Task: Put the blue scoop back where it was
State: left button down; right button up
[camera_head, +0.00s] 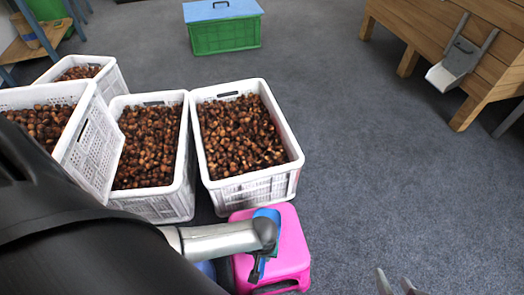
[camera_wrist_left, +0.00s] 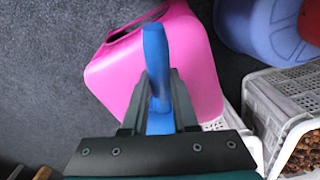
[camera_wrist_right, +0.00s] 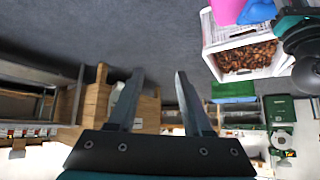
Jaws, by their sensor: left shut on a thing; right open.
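The blue scoop (camera_head: 268,214) is in my left gripper (camera_head: 260,262), above the pink stool (camera_head: 288,243). In the left wrist view its blue handle (camera_wrist_left: 156,60) stands between the two fingers of the left gripper (camera_wrist_left: 158,82), which are shut on it. The pink stool (camera_wrist_left: 190,45) lies behind the handle there. I cannot tell whether the scoop touches the stool. My right gripper (camera_head: 396,284) shows only its fingertips at the bottom edge of the head view. In the right wrist view the right gripper (camera_wrist_right: 158,78) is open and empty.
White crates (camera_head: 253,188) of chestnuts stand left of and behind the stool. A green crate with a blue lid (camera_head: 222,36) is at the back. A metal scoop (camera_head: 455,66) hangs on the wooden bin (camera_head: 484,72) at right. A blue tub (camera_wrist_left: 262,30) is near the stool. Floor at right is clear.

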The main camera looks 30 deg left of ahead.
pick_arm(q)
jog(key=shift+f+b, duration=0.5)
jog(key=shift+f, duration=0.65)
pick_arm(e)
jog(key=shift+w+a+r+t+y, duration=0.1)
jog(key=shift+w+a+t+y, duration=0.2)
jog(key=shift+a+t, duration=0.25)
jog(key=shift+w+a+r+t+y, duration=0.15)
jog(key=shift+w+a+t+y, duration=0.15)
jog(key=shift+a+t, duration=0.25)
jog(key=shift+w+a+r+t+y, duration=0.1)
jog(key=shift+w+a+t+y, duration=0.25)
jog(key=shift+a, duration=0.25)
pick_arm(q)
jog(key=shift+f+b, duration=0.2)
jog(key=shift+b, duration=0.1)
jog(key=c, duration=0.7)
grip_release()
pick_arm(e)
jog(key=shift+a, duration=0.1)
pick_arm(q)
jog(key=shift+r, duration=0.15)
